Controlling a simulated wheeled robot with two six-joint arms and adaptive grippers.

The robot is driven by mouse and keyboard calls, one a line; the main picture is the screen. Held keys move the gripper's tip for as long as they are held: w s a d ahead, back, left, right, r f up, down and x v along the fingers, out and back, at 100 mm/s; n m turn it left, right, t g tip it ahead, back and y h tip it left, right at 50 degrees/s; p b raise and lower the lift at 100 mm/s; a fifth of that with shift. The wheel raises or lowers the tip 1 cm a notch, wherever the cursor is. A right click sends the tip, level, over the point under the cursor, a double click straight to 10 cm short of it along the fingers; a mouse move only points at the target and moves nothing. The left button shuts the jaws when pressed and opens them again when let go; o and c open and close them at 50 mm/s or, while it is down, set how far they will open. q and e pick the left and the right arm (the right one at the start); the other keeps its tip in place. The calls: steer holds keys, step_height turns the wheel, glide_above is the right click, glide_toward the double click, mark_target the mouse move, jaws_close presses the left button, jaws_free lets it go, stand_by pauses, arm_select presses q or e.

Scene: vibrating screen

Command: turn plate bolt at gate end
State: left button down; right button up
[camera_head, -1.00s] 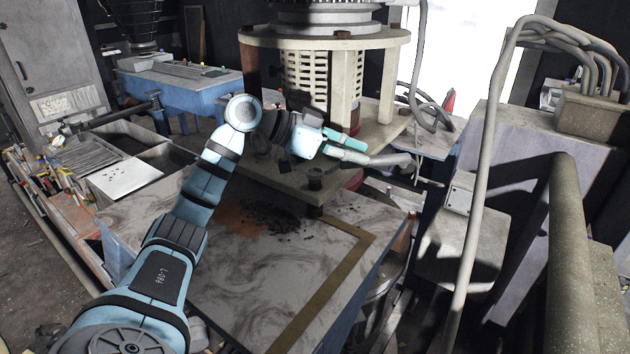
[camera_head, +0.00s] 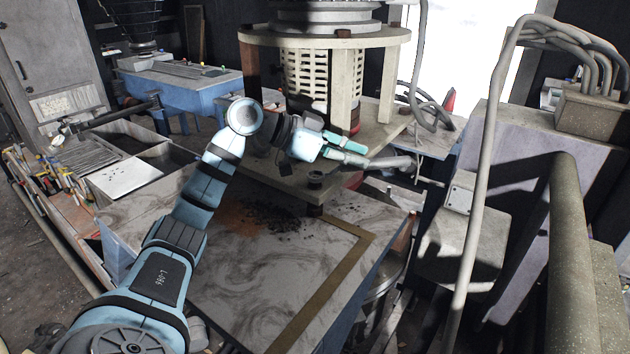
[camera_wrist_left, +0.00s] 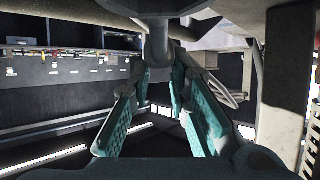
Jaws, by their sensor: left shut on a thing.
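My left gripper (camera_head: 360,153) has teal fingers and reaches right, beside the round machine's lower plate (camera_head: 285,178). In the left wrist view its two fingers (camera_wrist_left: 158,75) stand on either side of a grey upright rod (camera_wrist_left: 158,35), which I take as the plate bolt. The fingers are closed on it near their tips; the grip itself is partly hidden. In the head view the bolt cannot be told apart from the grey pipe (camera_head: 392,162) by the fingertips. My right gripper is not in view.
Pale posts (camera_head: 345,90) and a round deck (camera_head: 325,40) stand just behind the gripper.

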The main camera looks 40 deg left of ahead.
arm_select(q)
steer(key=shift+f+b, duration=0.45)
steer(key=shift+f, duration=0.25)
steer(key=shift+w+a+n+t+y, duration=0.25)
steer(key=shift+a+n+t+y, duration=0.2)
steer(key=shift+n+y, duration=0.35)
steer(key=shift+n+t+y, duration=0.45)
steer(key=shift+n+y, duration=0.35)
steer(key=r+p, duration=0.3)
steer(key=a+r+p, duration=0.1)
steer(key=r, duration=0.1)
steer(key=shift+w+p, duration=0.3)
steer(key=shift+p, duration=0.1)
steer(key=shift+f, duration=0.15)
